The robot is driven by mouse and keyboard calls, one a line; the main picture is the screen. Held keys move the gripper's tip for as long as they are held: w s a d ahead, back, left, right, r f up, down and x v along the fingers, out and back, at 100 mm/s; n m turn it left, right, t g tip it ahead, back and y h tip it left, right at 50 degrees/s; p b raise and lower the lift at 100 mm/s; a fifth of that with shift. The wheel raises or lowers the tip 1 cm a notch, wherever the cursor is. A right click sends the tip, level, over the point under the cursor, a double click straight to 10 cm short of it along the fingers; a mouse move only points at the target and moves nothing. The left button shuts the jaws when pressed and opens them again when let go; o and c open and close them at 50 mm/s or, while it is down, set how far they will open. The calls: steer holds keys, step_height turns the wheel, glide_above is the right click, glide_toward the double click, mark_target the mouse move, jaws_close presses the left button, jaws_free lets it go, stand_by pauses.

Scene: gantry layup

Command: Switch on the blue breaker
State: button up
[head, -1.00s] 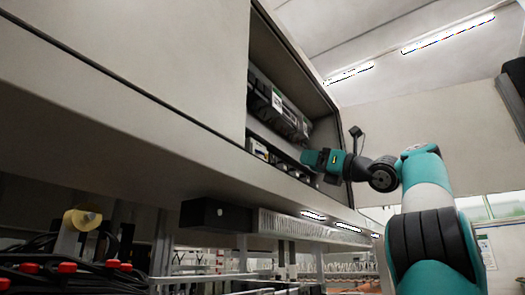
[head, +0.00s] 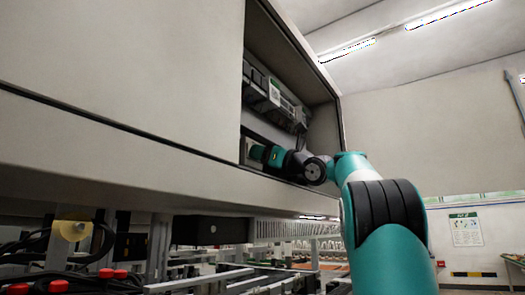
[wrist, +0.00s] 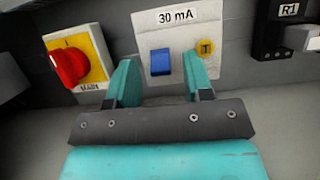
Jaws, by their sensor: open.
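The blue breaker (wrist: 160,62) is a small blue rocker on a pale plate labelled "30 mA" in the wrist view. A yellow button marked "T" (wrist: 205,47) sits to its right on the same plate. My gripper (wrist: 160,80) is open, with its two teal fingers apart, below and either side of the blue rocker. The right finger is close to the yellow button. I cannot tell whether the fingers touch the plate. In the head view my gripper (head: 257,152) reaches into the cabinet opening, and the breaker is hidden there.
A red rotary switch on a yellow plate marked "MAIN" (wrist: 70,64) is left of the fingers. A black device marked "R1" (wrist: 286,32) is at the right. In the head view, grey equipment (head: 275,97) hangs above the arm inside the cabinet (head: 120,70).

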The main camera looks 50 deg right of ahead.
jaws_close()
step_height(320, 180, up, 3)
steer(key=g+h+p, duration=0.1)
steer(key=g+p, duration=0.7)
steer(key=p, duration=0.6)
steer(key=shift+r, duration=0.1)
steer(key=shift+g+p, duration=0.3)
steer(key=shift+p, duration=0.1)
